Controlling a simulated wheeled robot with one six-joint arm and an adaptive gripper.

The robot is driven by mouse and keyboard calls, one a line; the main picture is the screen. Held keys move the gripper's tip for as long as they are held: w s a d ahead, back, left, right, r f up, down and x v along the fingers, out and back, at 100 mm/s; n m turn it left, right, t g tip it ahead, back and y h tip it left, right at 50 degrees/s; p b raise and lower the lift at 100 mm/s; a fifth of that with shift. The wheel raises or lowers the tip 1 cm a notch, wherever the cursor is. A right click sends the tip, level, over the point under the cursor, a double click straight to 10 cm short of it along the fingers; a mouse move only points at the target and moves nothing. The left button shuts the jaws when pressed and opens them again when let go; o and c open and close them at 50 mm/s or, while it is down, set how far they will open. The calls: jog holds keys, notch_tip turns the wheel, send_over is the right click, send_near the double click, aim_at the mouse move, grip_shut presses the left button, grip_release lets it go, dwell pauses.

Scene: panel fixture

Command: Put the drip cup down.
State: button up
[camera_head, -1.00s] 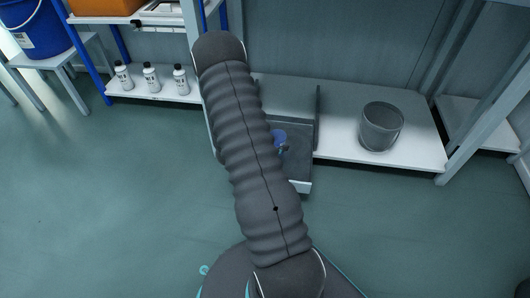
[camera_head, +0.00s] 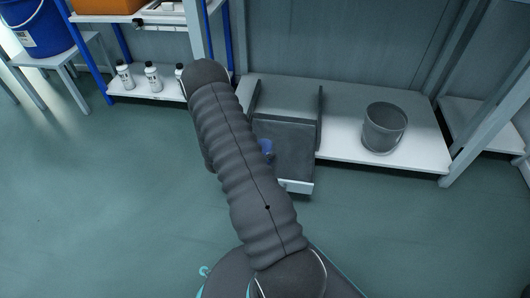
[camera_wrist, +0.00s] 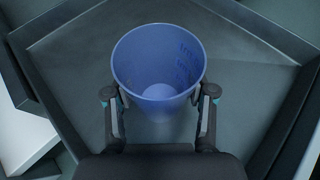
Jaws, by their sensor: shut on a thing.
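The drip cup (camera_wrist: 160,65) is a blue, open-topped cup with faint markings on its inner wall. In the wrist view it stands between the two fingers of my gripper (camera_wrist: 160,103), which is shut on it. The cup's inside looks empty. Around and below it is a dark grey tray (camera_wrist: 75,90) with raised walls; I cannot tell whether the cup's base touches its floor. In the head view, a small blue part of the cup (camera_head: 266,147) shows beside my arm, over the tray (camera_head: 293,150). My gripper is mostly hidden there by my arm.
A grey bucket (camera_head: 384,128) stands on the white shelf (camera_head: 345,148) to the right of the tray. Several white bottles (camera_head: 152,78) stand on a low shelf at left. A blue bucket (camera_head: 42,28) sits on a stool. The floor (camera_head: 100,200) at left is clear.

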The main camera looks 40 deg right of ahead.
jog(key=shift+f, duration=0.15)
jog(key=o, duration=1.2)
